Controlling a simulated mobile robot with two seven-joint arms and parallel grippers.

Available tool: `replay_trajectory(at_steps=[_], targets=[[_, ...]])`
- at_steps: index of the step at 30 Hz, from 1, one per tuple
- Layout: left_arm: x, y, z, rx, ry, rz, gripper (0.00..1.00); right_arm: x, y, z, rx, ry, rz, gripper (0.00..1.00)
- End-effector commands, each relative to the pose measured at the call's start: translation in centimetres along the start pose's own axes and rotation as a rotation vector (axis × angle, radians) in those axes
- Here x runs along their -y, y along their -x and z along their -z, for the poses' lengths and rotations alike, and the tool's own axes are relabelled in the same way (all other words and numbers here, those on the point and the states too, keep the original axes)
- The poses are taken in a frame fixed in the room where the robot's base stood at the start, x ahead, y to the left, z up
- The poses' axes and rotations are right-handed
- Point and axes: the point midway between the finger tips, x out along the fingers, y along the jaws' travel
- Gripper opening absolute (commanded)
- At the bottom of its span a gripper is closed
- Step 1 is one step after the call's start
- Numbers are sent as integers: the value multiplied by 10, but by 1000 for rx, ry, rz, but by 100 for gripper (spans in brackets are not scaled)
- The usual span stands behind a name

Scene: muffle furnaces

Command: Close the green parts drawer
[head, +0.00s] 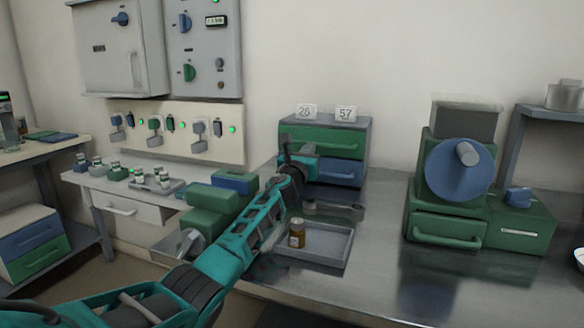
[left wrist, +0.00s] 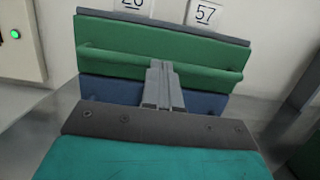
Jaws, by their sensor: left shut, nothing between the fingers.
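A grey drawer cabinet (head: 368,140) stands at the back of the steel bench, with a green drawer (head: 335,142) above a blue drawer (head: 340,173). The green drawer has a long green bar handle; its front looks flush or nearly flush with the cabinet, and I cannot tell if a small gap is left. It also fills the left wrist view (left wrist: 120,42). My left gripper (head: 300,158) is shut and empty in front of the cabinet. In the left wrist view its fingertips (left wrist: 160,64) overlap the handle; contact is unclear. My right gripper is not in view.
Number cards 26 (head: 306,111) and 57 (head: 346,113) stand on the cabinet. A grey tray (head: 325,255) with a brown jar (head: 297,233) lies before it. A green machine (head: 450,190) with its own drawer stands right.

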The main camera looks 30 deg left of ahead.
Motion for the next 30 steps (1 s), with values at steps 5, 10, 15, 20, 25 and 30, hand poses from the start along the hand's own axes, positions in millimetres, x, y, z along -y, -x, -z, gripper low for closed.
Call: replay_trajectory(at_steps=[5, 10, 15, 20, 25, 30], targets=[[-5, 8, -12, 13, -5, -9, 0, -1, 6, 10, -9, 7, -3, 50], [-3, 32, -10, 8, -4, -3, 0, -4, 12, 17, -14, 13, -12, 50], [-2, 59, -8, 6, -3, -2, 0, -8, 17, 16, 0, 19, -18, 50], [-1, 86, -6, 4, -2, 1, 0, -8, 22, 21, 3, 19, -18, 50], [-1, 111, -5, 3, -2, 1, 0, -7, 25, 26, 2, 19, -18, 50], [0, 127, -4, 4, -1, 1, 0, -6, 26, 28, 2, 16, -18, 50]])
